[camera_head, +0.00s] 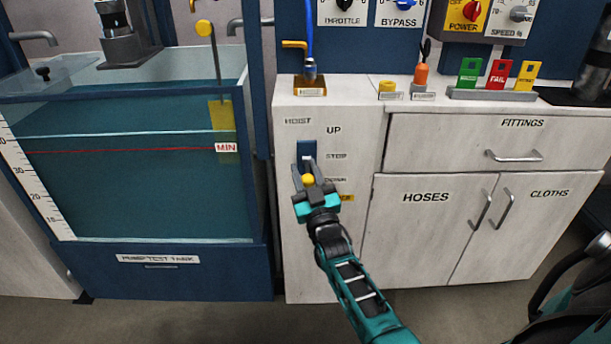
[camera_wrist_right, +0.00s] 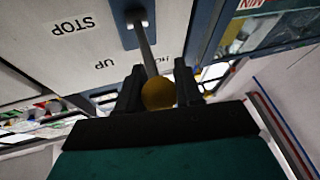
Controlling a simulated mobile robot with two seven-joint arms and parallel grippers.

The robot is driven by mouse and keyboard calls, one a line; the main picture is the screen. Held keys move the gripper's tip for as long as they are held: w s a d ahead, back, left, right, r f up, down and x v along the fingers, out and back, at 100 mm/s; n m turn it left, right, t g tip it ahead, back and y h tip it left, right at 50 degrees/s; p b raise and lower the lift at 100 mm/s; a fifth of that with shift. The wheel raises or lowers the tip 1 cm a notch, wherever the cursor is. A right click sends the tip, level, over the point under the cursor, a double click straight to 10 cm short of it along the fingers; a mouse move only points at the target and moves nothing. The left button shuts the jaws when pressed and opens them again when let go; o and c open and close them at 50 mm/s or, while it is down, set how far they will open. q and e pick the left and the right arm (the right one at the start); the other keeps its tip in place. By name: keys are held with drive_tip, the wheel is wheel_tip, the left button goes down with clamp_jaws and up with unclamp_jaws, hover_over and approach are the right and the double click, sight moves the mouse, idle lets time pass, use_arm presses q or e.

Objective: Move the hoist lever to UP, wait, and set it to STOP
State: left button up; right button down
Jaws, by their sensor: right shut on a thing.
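The hoist lever has a yellow knob (camera_head: 307,179) and sits on a blue plate (camera_head: 306,150) on the white cabinet front. Beside the plate are the labels UP, STOP and DOWN. My right gripper (camera_head: 307,178) is shut on the lever's knob. In the right wrist view the knob (camera_wrist_right: 158,93) sits between the two dark fingers, and the lever's grey rod (camera_wrist_right: 147,48) runs from it to the plate. That view is upside down, with UP and STOP readable. The lever sticks out toward me, so I cannot tell its exact setting. My left gripper is not in view.
The pump test tank (camera_head: 140,180) stands to the left, close to the lever. Drawer and door handles (camera_head: 515,156) stick out on the right. The countertop holds an orange-capped fitting (camera_head: 421,75) and coloured tags (camera_head: 497,75). The cabinet front around the lever is clear.

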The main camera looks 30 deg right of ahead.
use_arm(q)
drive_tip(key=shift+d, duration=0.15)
use_arm(e)
drive_tip(key=shift+s+a+f, duration=0.1)
drive_tip(key=shift+f, duration=0.55)
drive_tip(key=c, duration=1)
unclamp_jaws()
drive_tip(key=shift+c, duration=0.2)
drive_tip(key=shift+o, duration=1.3)
drive_tip(key=shift+r, duration=0.25)
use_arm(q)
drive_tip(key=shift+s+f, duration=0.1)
use_arm(e)
drive_tip(key=shift+s+f, duration=0.1)
